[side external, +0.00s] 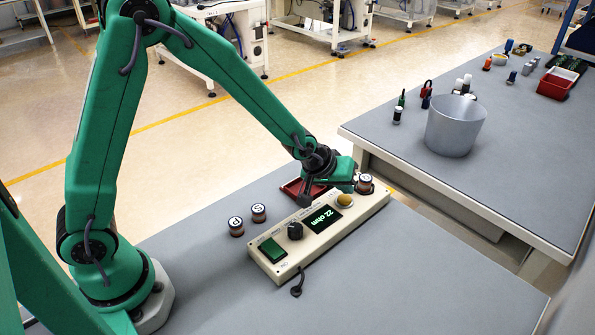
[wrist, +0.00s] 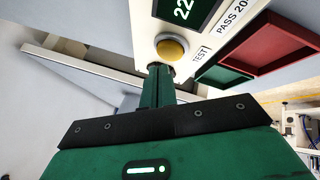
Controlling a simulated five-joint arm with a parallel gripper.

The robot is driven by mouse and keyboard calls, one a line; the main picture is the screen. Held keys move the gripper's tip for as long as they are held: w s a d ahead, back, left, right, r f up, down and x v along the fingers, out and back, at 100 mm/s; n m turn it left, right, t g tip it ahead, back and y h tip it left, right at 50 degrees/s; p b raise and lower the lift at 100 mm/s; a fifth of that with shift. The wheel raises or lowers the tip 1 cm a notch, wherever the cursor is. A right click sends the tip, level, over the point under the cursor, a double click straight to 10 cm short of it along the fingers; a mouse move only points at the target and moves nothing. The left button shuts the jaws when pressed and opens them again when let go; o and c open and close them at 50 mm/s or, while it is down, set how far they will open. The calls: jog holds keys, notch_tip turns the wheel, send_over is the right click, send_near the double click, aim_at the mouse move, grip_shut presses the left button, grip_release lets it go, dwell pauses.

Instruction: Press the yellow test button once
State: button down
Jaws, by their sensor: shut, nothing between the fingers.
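The yellow test button (side external: 345,200) sits near the right end of a cream test box (side external: 290,262), whose display reads "22 ohm". In the wrist view the button (wrist: 172,49) is round, in a pale ring, beside the word TEST. My gripper (side external: 352,186) is low over that end of the box, just behind the button. In the wrist view my gripper (wrist: 160,70) is shut and empty, its tips just below the button in the picture. I cannot tell whether they touch anything.
The box also carries a green switch (side external: 272,250) and a black knob (side external: 295,231). Lettered round pieces (side external: 236,227) stand behind it. A red tray (wrist: 275,42) lies beside the box. A grey bucket (side external: 455,127) stands on the other bench.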

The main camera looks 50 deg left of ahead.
aim_at(340, 199)
jog(key=shift+r, duration=0.15)
jog(key=shift+r, duration=2.4)
jog(key=s+a+r+m+y, duration=0.1)
jog(key=s+a+r, duration=0.2)
jog(key=s+r, duration=0.25)
jog(key=s+a+r+m, duration=0.2)
jog(key=s+a+r, duration=0.25)
jog(key=s, duration=0.25)
jog(key=s+a+r+m, duration=0.1)
jog(key=s, duration=0.6)
jog(key=s+a+r+m+g, duration=0.1)
jog(key=s+a+r, duration=0.1)
jog(key=s, duration=0.5)
jog(key=shift+s+g+y, duration=0.15)
jog(key=shift+g+y, duration=0.15)
